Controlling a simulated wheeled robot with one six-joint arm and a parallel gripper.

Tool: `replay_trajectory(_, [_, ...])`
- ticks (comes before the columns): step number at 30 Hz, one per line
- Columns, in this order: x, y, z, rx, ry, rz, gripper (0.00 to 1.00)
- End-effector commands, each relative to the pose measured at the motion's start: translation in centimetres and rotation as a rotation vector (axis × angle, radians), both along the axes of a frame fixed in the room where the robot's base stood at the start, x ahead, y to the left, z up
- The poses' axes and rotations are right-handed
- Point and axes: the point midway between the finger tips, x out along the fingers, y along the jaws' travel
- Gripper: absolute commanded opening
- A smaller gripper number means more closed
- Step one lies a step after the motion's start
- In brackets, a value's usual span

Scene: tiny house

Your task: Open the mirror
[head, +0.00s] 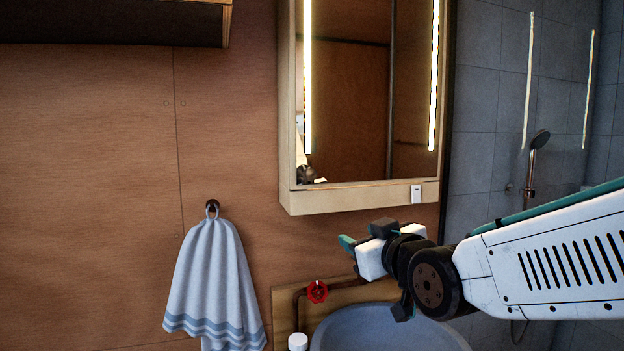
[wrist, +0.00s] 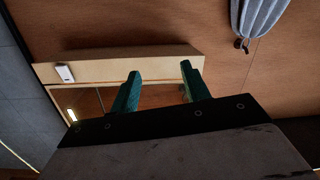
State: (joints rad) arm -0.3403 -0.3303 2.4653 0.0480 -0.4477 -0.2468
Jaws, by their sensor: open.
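The mirror (head: 350,100) is the front of a pale wooden wall cabinet with two lit vertical strips. It looks shut, its lower frame (head: 350,196) flush along the bottom. My gripper (head: 352,243) is just below that lower frame, pointing left and toward the wall, empty. In the wrist view, which looks upside down, the two green fingers of my gripper (wrist: 160,88) are spread apart. They overlap the lower frame (wrist: 120,71) and the mirror (wrist: 90,102) near the cabinet's left side. I cannot tell whether they touch.
A striped towel (head: 213,285) hangs at left. Below are a red valve (head: 317,291), a white bottle cap (head: 298,342) and a basin (head: 385,328). A white switch (head: 416,194) sits on the frame. A shower head (head: 540,140) is at right.

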Motion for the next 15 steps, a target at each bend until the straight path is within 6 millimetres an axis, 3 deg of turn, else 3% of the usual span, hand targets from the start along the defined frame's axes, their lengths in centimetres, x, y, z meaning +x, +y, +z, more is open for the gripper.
replay_trajectory(1, [0.6,1.6,1.0,0.013,-0.087,0.021,0.46])
replay_trajectory(6, [0.9,4.8,4.5,0.064,-0.345,0.05,0.46])
replay_trajectory(15, [1.3,6.6,6.8,0.099,-0.493,0.057,0.46])
